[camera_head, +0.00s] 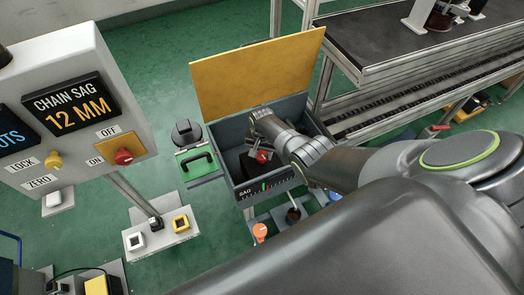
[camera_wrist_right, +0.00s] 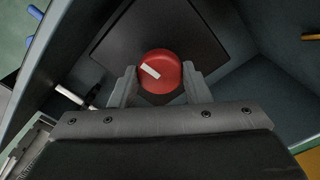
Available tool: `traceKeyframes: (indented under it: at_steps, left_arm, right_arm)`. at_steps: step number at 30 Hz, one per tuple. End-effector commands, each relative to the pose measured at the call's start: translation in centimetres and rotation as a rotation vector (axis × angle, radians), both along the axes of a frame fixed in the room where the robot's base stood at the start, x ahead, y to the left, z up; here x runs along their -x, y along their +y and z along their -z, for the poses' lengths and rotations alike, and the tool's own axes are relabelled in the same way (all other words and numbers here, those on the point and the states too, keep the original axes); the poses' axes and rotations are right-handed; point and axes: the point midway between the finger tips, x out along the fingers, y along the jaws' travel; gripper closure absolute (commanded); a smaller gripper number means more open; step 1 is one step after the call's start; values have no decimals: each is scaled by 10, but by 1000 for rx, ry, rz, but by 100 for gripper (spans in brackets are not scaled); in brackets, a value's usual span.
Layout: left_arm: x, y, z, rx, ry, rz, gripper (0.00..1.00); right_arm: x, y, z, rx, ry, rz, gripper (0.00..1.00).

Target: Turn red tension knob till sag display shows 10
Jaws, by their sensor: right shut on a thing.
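The red tension knob (camera_wrist_right: 160,72) sits inside a grey open-topped box and has a white pointer mark on its face. It also shows in the head view (camera_head: 262,156), partly covered by my gripper. My right gripper (camera_wrist_right: 159,82) is shut on the knob, one finger on either side. The same gripper reaches down into the box in the head view (camera_head: 258,150). The sag display (camera_head: 70,107) on the white panel at the left reads "CHAIN SAG 12 MM". A dial strip marked "SAG" (camera_head: 264,188) with a green mark is on the box front. My left gripper is not in view.
The box's yellow lid (camera_head: 258,75) stands open behind my gripper, and the box walls (camera_wrist_right: 245,85) surround it closely. The panel carries a red on/off switch (camera_head: 123,157) and a yellow lock knob (camera_head: 54,160). A conveyor (camera_head: 400,40) runs at the back right.

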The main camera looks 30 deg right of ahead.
Motion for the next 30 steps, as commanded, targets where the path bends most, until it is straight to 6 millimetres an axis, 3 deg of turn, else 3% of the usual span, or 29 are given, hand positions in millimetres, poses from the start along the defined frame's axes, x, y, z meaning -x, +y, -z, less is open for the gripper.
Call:
traceKeyframes:
  at_steps: [15, 30]
  left_arm:
    - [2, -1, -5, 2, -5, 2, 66]
    - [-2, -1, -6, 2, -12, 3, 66]
  right_arm:
    - [-1, 0, -1, 1, -2, 374, 80]
    - [-1, -1, -1, 1, -3, 465, 80]
